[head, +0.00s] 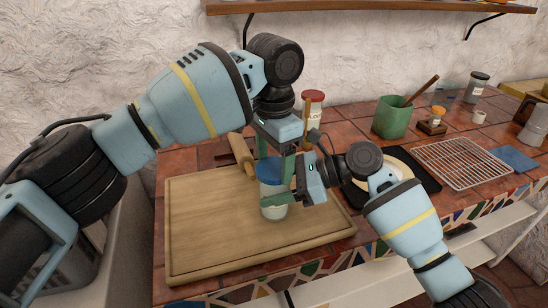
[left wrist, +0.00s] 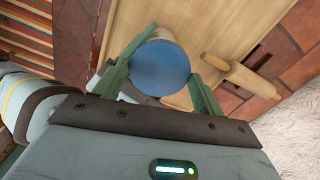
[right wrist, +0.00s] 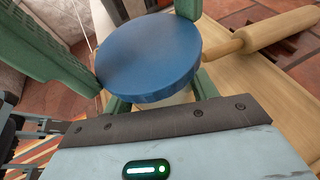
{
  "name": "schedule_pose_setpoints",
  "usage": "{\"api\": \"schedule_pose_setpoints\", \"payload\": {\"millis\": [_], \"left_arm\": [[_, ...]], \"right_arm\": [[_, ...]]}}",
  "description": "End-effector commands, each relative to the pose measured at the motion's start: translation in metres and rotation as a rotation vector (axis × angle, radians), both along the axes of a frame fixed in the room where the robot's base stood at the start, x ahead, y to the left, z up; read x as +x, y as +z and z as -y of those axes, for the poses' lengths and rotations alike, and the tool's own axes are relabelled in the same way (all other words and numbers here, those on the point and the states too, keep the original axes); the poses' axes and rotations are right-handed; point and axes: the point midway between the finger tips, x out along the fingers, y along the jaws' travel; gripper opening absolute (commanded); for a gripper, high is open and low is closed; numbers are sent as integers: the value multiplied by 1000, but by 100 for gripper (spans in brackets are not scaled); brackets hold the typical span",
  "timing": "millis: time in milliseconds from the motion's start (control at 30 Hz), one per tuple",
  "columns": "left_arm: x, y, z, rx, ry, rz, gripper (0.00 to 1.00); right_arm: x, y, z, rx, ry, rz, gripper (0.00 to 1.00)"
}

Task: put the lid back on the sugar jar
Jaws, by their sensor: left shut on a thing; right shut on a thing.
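The sugar jar (head: 274,212), a clear jar with pale contents, is upright over the cutting board. Its round blue lid (head: 269,170) is at the jar's mouth; I cannot tell whether it is fully seated. The lid also shows in the left wrist view (left wrist: 160,68) and right wrist view (right wrist: 148,62), hiding most of the jar. My left gripper (head: 275,165) comes from above, its green fingers shut on opposite sides of the lid. My right gripper (head: 279,192) comes from the right, its fingers shut on the jar below the lid.
A cutting board (head: 205,240) fills the front left. A green pot (head: 392,118), wire rack (head: 460,162) and blue cloth (head: 513,158) are to the right. The board's left part is clear.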

Motion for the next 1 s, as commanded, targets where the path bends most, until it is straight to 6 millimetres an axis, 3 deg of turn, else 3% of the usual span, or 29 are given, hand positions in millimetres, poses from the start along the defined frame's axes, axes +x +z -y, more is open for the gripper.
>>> {"api": "schedule_pose_setpoints", "payload": {"millis": [367, 533, 567, 733, 1000], "left_arm": [[1, 0, 0, -1, -565, 1, 43], [2, 0, -1, 1, -584, 3, 43], [2, 0, -1, 1, -584, 3, 72], [1, 0, -1, 0, -583, 2, 95], [1, 0, 0, 0, -583, 1, 95]], "right_arm": [[0, 0, 0, 0, 3, 1, 0], [-1, 0, 0, 0, 3, 1, 0], [-1, 0, 0, 0, 3, 1, 0], [0, 0, 0, 0, 2, 0, 0], [0, 0, 0, 0, 1, 1, 0]]}}
